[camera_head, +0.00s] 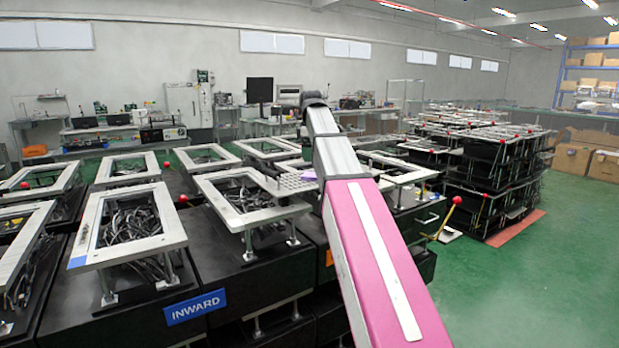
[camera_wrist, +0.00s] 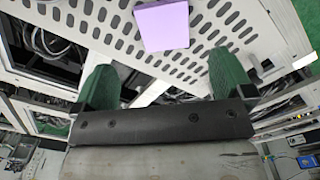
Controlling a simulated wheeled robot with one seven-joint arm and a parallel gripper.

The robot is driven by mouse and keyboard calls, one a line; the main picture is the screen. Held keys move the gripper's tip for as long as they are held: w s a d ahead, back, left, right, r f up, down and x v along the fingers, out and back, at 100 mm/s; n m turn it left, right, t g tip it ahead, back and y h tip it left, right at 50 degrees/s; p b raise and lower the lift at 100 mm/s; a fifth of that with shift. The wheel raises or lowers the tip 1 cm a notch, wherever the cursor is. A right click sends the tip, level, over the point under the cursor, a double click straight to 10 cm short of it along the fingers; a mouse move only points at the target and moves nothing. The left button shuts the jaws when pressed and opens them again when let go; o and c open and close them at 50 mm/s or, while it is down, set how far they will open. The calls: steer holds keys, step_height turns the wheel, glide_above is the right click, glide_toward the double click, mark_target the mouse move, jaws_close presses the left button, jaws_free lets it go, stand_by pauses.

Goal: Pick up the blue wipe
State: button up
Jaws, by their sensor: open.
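A flat, square wipe (camera_wrist: 163,25) lies on a white perforated plate (camera_wrist: 222,22) at the top of the wrist view. It looks lavender rather than plain blue. In the head view a small lavender patch of the wipe (camera_head: 308,176) shows on the perforated plate (camera_head: 284,184), just left of my arm. My gripper (camera_wrist: 163,65) has its two green fingers wide apart, with nothing between them. In the wrist picture the wipe sits above and between the fingertips, apart from both. In the head view my gripper is hidden behind my pink and grey arm.
Black fixtures with white frames (camera_head: 130,228) and cable bundles crowd the left and middle. Levers with red balls (camera_head: 456,200) stick up among them. A blue "INWARD" sign (camera_head: 195,307) is on the front. Stacked fixtures (camera_head: 495,175) stand right; green floor (camera_head: 530,270) is clear.

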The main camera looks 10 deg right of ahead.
mark_target(313, 174)
steer(key=shift+s+d+f, duration=0.1)
steer(key=shift+s+f, duration=0.1)
steer(key=shift+f, duration=1.55)
steer(key=shift+s+d+f, duration=0.1)
steer(key=shift+s+f, duration=0.1)
steer(key=shift+f, duration=1.55)
steer(key=c, duration=1.1)
steer(key=shift+r, duration=0.15)
